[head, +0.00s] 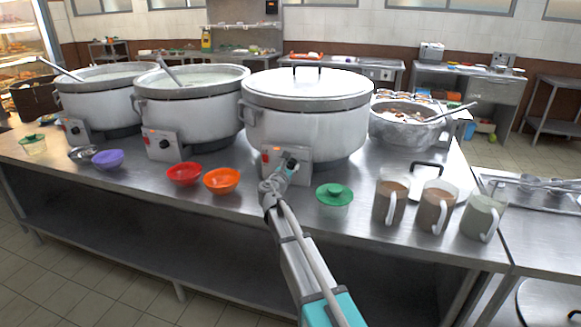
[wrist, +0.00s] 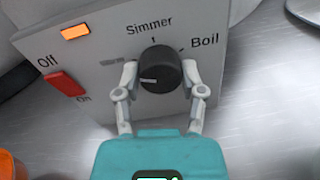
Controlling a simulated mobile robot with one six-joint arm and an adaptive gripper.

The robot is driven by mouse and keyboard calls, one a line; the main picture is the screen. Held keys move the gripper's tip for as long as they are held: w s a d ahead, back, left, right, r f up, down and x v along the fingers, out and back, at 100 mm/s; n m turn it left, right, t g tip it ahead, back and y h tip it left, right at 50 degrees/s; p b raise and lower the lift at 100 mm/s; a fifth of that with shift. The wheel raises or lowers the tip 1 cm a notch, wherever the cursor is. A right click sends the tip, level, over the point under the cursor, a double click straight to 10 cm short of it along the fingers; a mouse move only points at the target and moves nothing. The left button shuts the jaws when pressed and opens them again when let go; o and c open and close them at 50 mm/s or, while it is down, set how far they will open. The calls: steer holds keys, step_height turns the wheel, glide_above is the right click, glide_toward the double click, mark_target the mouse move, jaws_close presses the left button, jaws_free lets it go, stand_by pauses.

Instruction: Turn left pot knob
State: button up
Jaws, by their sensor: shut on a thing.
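Three large white pots stand in a row: the left pot (head: 98,100), the middle pot (head: 196,112) and the lidded right pot (head: 305,125). Each has a control box with a knob. My gripper (head: 290,164) is at the right pot's control box (head: 270,157), not the left pot's (head: 76,130). In the wrist view, my gripper (wrist: 163,78) is shut on the black knob (wrist: 160,66), one finger on each side. A pale mark shows on the knob's left face. The panel (wrist: 110,40) reads Off, Simmer and Boil, with a lit orange lamp and a red switch.
Red (head: 185,173) and orange (head: 222,180) bowls sit left of my arm; a green-lidded container (head: 334,198) sits right. Several mugs (head: 437,207) stand farther right, near a metal bowl (head: 405,126) with a ladle. A purple bowl (head: 107,158) is at left.

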steer(key=shift+m, duration=0.3)
steer(key=m, duration=0.9)
steer(key=shift+p, duration=0.4)
steer(key=m, duration=0.4)
steer(key=shift+y, duration=0.3)
steer(key=m, duration=0.6)
steer(key=shift+m+y, duration=0.3)
steer(key=shift+m, duration=0.1)
steer(key=m, duration=0.6)
steer(key=shift+m, duration=0.3)
steer(key=o, duration=1.2)
steer(key=shift+d, duration=0.1)
steer(key=shift+c, duration=0.2)
